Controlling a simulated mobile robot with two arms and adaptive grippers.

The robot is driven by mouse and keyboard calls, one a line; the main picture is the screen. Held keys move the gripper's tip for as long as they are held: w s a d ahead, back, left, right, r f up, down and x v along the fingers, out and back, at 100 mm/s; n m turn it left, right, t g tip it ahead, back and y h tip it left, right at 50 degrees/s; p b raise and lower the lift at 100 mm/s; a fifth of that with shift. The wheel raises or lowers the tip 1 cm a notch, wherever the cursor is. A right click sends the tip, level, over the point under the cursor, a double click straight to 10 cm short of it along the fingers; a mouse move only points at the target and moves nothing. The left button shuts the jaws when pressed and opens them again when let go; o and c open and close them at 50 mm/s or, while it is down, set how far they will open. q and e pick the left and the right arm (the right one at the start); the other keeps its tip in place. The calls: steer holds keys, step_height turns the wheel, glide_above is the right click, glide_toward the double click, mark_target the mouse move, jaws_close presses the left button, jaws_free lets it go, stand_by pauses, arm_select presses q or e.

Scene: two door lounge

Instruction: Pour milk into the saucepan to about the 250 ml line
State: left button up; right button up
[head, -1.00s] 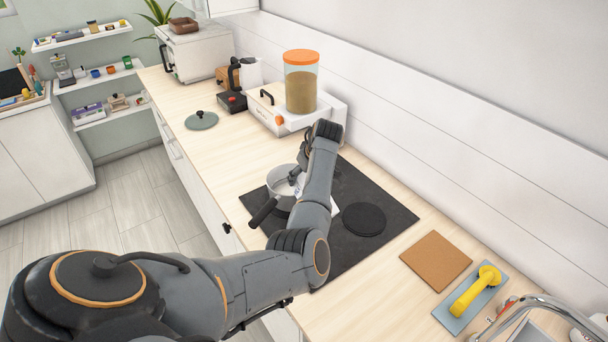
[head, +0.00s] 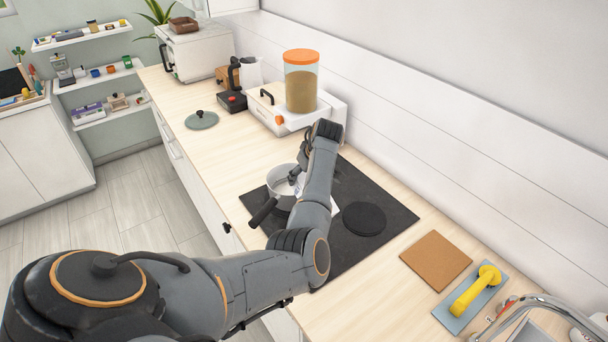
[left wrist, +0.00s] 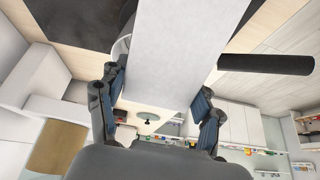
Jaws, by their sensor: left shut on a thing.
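The saucepan (head: 282,178) stands on the black hob, its dark handle (head: 262,212) pointing to the front left. In the left wrist view its dark handle (left wrist: 265,64) sticks out past a white carton (left wrist: 172,50), which I take to be the milk. My left gripper (left wrist: 158,105) is shut on the carton, one finger on each side. In the head view my left gripper (head: 298,182) is over the saucepan, and my arm hides most of the carton. The carton's mouth, any flow of milk, the milk level and the 250 ml line cannot be seen. My right gripper is not in view.
On the hob (head: 340,250) lies a round black plate (head: 363,219). Behind it stands a white appliance (head: 268,113) with an orange-lidded jar (head: 300,88). A lid (head: 201,120) lies at the left; a brown board (head: 436,261) and yellow-handled tool (head: 470,296) lie at the right.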

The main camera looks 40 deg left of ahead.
arm_select(q)
steer(key=shift+r, duration=0.15)
steer(key=shift+w+a+r+h, duration=0.15)
steer(key=shift+a+r+h, duration=0.15)
steer(key=shift+h, duration=0.5)
steer(key=shift+d, duration=0.1)
steer(key=shift+g, duration=0.3)
stand_by(1.7)
steer(key=shift+w+a+r+h+b, duration=0.15)
steer(key=shift+a+h+b, duration=0.15)
steer(key=shift+a+h, duration=0.15)
steer(key=shift+r+y, duration=0.1)
steer(key=shift+y, duration=0.15)
